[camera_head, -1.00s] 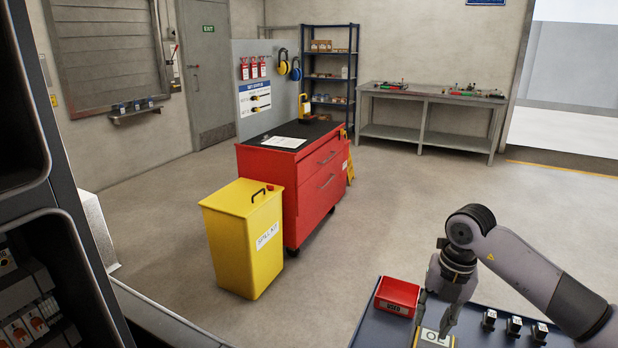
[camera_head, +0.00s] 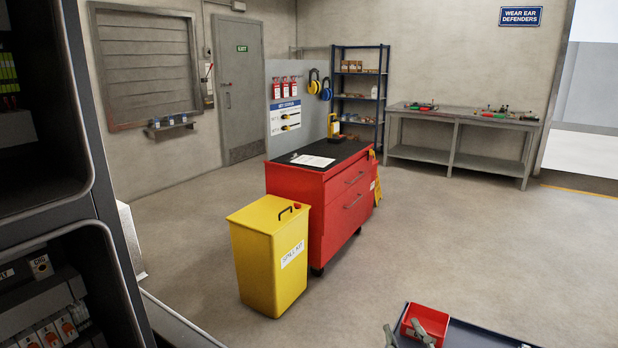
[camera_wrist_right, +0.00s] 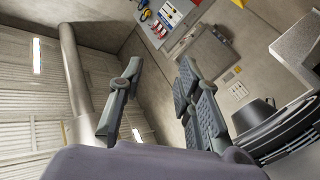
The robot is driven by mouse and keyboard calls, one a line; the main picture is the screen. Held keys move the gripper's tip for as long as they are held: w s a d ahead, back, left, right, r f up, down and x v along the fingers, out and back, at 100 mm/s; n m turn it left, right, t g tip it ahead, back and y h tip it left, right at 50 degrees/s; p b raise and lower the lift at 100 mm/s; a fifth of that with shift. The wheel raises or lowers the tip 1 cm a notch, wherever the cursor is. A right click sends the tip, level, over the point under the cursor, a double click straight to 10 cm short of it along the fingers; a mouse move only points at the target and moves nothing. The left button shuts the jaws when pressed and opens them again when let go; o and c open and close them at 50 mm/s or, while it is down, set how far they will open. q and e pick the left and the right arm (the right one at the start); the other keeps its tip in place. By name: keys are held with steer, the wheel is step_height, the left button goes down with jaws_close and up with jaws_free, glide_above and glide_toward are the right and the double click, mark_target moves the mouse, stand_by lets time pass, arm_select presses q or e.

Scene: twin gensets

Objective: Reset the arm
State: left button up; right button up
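My right gripper (camera_head: 403,329) shows at the bottom edge of the head view. Only its grey fingers are in frame, in front of the red bin (camera_head: 431,319); the rest of the arm is below the picture. In the right wrist view the gripper (camera_wrist_right: 161,66) has its two fingers spread, with nothing between them. Behind them are a wall and the wall board, seen tilted. My left gripper is in neither view.
A yellow spill kit bin (camera_head: 268,258) stands beside a red tool cart (camera_head: 338,205). A dark cabinet (camera_head: 122,260) fills the left edge. A grey workbench (camera_head: 455,135) stands at the back. Open floor lies right of the cart.

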steer(key=s+d+f+m+g+h, duration=0.2)
steer(key=s+d+f+m+g, duration=0.2)
steer(key=s+f+g, duration=1.05)
steer(key=s+f, duration=0.7)
steer(key=s, duration=0.4)
step_height(320, 180, down, 28)
steer(key=s+r+g+y, duration=0.1)
steer(key=s+g, duration=0.1)
steer(key=s, duration=0.1)
steer(key=s+d+f, duration=0.2)
steer(key=s+f, duration=1.3)
steer(key=s, duration=0.1)
steer(key=shift+f+g, duration=0.15)
steer(key=shift+g, duration=0.2)
